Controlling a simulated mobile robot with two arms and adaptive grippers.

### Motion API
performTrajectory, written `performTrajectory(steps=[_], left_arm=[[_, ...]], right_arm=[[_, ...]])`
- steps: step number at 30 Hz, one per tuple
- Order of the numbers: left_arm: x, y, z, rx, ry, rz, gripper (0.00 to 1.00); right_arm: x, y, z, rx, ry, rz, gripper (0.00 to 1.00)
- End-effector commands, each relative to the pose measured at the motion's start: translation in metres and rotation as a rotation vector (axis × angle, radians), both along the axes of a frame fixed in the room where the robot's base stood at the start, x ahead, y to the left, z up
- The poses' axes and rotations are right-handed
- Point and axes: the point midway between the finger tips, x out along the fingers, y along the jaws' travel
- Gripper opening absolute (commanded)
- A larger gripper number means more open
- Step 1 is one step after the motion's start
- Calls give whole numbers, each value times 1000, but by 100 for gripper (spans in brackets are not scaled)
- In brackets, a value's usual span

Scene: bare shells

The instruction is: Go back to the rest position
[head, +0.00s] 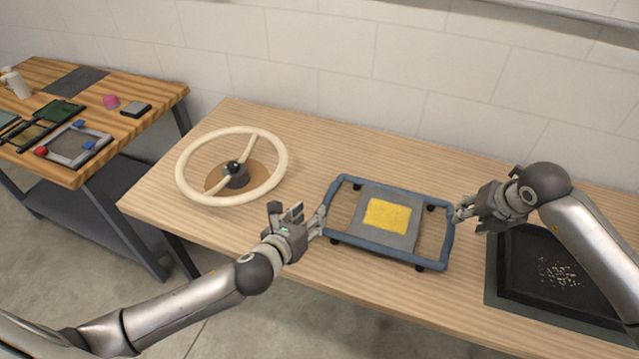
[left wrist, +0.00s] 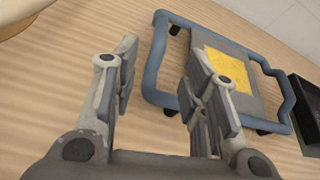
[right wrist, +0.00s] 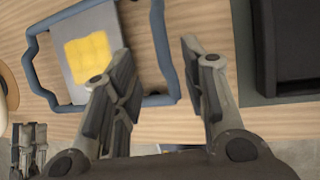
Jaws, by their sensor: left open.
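A blue tubular frame (head: 385,257) with a grey plate (head: 402,240) and a yellow patch (head: 388,214) lies on the wooden table. It also shows in the left wrist view (left wrist: 155,62) and the right wrist view (right wrist: 163,50). My left gripper (head: 298,214) is open and empty beside the frame's left bar; one finger looks very near that bar, and I cannot tell whether it touches. My right gripper (head: 460,212) is by the frame's right bar. Its fingers are apart in the right wrist view (right wrist: 158,65), with the bar showing between them.
A cream steering wheel (head: 185,188) on a round base stands left on the table (head: 300,140). A black tray (head: 520,245) with small bits lies under my right arm. A second bench (head: 150,100) at far left holds several items. A wall stands behind.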

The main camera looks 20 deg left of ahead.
Motion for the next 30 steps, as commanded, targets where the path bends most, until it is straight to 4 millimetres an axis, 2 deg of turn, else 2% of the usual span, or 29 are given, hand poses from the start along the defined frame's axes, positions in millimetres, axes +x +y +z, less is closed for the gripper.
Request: performTrajectory(steps=[4, 17, 20, 23, 26, 27, 30], left_arm=[[0, 0, 0, 0, 0, 0, 40], [0, 0, 0, 0, 0, 0, 40], [-1, 0, 0, -12, 4, 7, 40], [-5, -1, -2, -67, 25, 40, 40], [-12, -1, -3, -177, 63, 112, 40], [-16, -1, -4, -232, 83, 149, 40], [-27, 0, -7, -380, 136, 252, 40]], right_arm=[[-3, -1, 5, 0, 0, 1, 40], [-3, -1, 5, 0, 1, 0, 40], [-5, 5, 4, 19, 1, 12, 40], [-13, 34, 2, 113, 0, 63, 40], [-32, 87, 7, 308, -9, 146, 40], [-42, 111, 13, 409, -16, 178, 40], [-65, 164, 42, 681, -46, 231, 40]])
